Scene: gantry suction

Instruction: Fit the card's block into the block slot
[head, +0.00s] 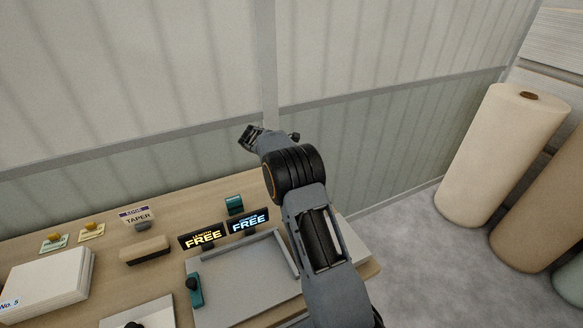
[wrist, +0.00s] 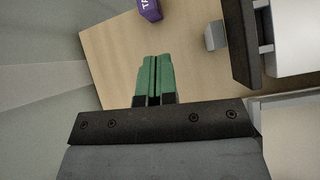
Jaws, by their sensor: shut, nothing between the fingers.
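A card (head: 137,217) with a purple header and the word TAPER stands at the back of the bench, with a small grey piece below it. A purple piece with the letters TA (wrist: 150,9) shows at the top of the wrist view. I cannot tell which piece is the card's block, and the block slot cannot be made out. My gripper (wrist: 155,76) has green fingers, shut together and empty, over the wooden bench in the wrist view. In the head view my arm's dark end is raised against the wall and the fingertips are not clear.
Two FREE signs (head: 203,236) stand behind a grey tray (head: 240,280). A teal piece (head: 234,205) sits behind them; a brown block (head: 145,250) and a white stack (head: 45,285) lie left. A grey piece (wrist: 215,35) shows in the wrist view. Large rolls (head: 500,150) stand right.

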